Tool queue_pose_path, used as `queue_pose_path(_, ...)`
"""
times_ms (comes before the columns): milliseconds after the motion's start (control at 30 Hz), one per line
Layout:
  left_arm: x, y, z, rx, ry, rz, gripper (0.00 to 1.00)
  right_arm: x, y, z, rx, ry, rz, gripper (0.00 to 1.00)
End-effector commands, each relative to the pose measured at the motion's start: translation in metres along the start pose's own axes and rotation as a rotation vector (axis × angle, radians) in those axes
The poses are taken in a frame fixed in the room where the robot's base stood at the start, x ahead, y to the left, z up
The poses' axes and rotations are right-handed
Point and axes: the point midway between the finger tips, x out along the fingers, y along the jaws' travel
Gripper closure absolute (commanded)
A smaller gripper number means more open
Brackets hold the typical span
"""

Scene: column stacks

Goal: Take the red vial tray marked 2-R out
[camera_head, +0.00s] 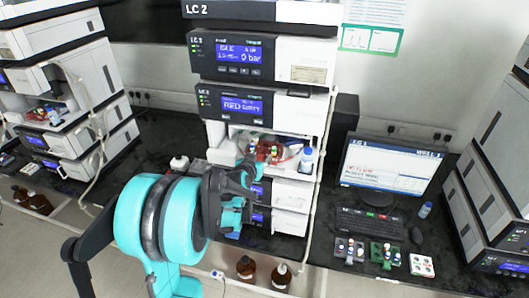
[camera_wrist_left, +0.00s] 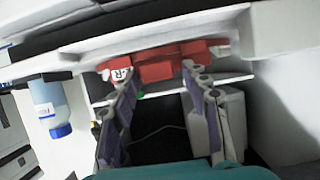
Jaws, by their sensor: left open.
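The red vial tray (camera_head: 266,151) sits in the open bay of the middle LC 2 stack. In the left wrist view the red tray (camera_wrist_left: 156,71) shows as a red block with a white label ending in "-R" at its left end; the label's first character is hard to read. My left gripper (camera_head: 248,174) is in front of the bay. In the left wrist view its two fingers are spread, with the gripper (camera_wrist_left: 160,82) open and its tips close to the tray's front. Whether they touch it I cannot tell. My right gripper is not in view.
A white bottle with a blue cap (camera_head: 306,160) stands right of the tray in the bay; this bottle (camera_wrist_left: 50,108) also shows in the wrist view. Brown bottles (camera_head: 246,268) stand below. A monitor (camera_head: 390,165) and small vial trays (camera_head: 386,255) are on the right bench.

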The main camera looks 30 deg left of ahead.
Motion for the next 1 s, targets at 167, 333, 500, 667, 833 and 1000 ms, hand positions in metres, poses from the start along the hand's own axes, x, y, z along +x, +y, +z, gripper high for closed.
queue_pose_path(167, 0.001, 0.000, 0.000, 0.000, 0.000, 0.000, 0.53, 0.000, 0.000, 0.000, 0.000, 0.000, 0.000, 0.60)
queue_pose_path(333, 0.001, 0.000, 0.000, 0.000, 0.000, 0.000, 0.88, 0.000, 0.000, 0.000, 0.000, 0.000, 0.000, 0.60)
queue_pose_path(500, 0.000, 0.000, 0.000, 0.000, 0.000, 0.000, 1.00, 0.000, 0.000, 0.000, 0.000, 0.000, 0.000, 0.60)
queue_pose_path(667, 0.000, 0.000, 0.000, 0.000, 0.000, 0.000, 1.00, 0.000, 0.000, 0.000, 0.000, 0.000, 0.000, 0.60)
queue_pose_path(833, -0.003, 0.000, -0.008, 0.000, 0.000, 0.000, 1.00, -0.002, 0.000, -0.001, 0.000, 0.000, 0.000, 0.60)
queue_pose_path(1000, -0.013, 0.000, -0.031, 0.000, 0.000, 0.000, 1.00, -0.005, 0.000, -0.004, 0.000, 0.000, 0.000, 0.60)
